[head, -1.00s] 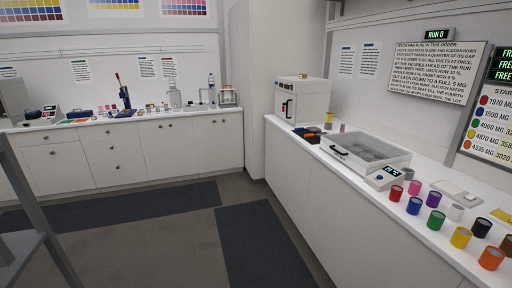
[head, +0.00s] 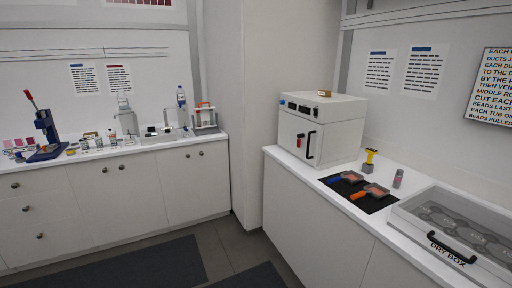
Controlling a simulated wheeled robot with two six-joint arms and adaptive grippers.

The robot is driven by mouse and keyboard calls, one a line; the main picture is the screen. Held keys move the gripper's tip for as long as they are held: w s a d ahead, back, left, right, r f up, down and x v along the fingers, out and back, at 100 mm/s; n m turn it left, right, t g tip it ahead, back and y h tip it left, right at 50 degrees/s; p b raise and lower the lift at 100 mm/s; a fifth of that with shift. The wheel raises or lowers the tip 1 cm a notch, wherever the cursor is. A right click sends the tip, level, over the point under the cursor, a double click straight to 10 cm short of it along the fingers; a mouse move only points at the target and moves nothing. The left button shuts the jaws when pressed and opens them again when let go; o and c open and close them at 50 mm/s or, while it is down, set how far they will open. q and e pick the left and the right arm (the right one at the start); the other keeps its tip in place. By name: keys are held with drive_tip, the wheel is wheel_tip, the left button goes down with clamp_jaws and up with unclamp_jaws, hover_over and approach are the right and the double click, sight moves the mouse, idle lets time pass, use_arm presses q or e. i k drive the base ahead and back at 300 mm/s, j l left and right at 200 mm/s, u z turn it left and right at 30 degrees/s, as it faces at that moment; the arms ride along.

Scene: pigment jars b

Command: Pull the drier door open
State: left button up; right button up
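The drier (head: 325,118) is a white box-shaped cabinet at the far end of the right-hand counter. Its door (head: 294,133) faces left toward the aisle and looks shut. A black vertical handle (head: 310,145) is on the door's right side, with a small red item (head: 299,141) beside it. A dark control strip with knobs runs above the door. Neither of my grippers shows in the head view.
A black mat (head: 377,203) with a blue-handled and an orange-handled tool lies in front of the drier. A yellow-topped item (head: 370,158) and a small jar (head: 398,178) stand nearby. The dry box (head: 470,262) is at right. The aisle floor (head: 222,250) is clear.

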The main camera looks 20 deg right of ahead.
sight(290, 125)
drive_tip(key=i+l+z, duration=0.25)
drive_tip(key=i, duration=0.75)
drive_tip(key=i+j+z, duration=0.1)
drive_tip(key=i+z, duration=0.15)
drive_tip(key=i, duration=0.75)
